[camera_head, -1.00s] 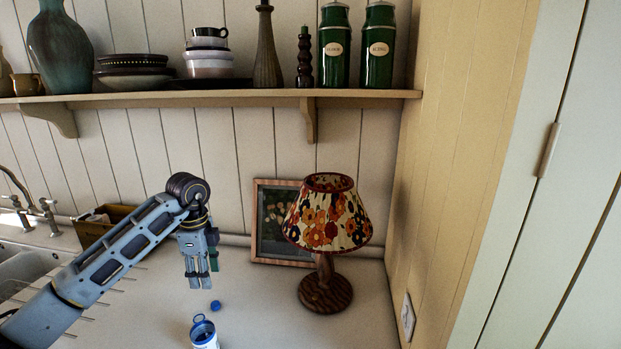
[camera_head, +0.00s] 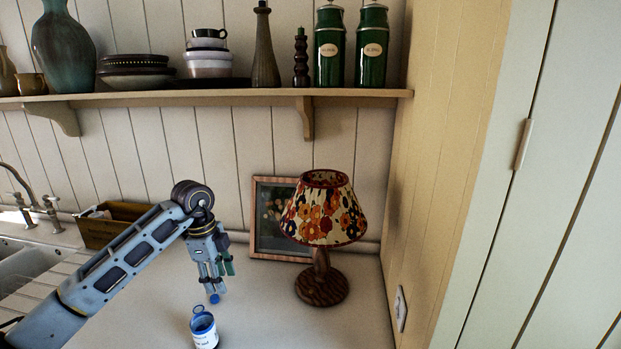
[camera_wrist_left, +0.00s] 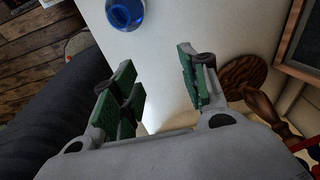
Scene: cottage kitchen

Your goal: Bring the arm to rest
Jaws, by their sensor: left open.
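My left gripper (camera_head: 219,284) hangs fingers down over the counter, in the middle of the head view. Its green-padded fingers are apart with nothing between them, as the left wrist view also shows (camera_wrist_left: 158,72). A round blue object (camera_wrist_left: 125,12) is at the top of the wrist view. My right gripper is not seen.
A floral-shaded lamp (camera_head: 322,288) stands right of my gripper, before a framed picture (camera_head: 262,252) against the wall. A wooden box (camera_head: 98,232) and sink (camera_head: 25,262) are left. A laden shelf (camera_head: 200,98) runs above. Counter between jar and lamp is clear.

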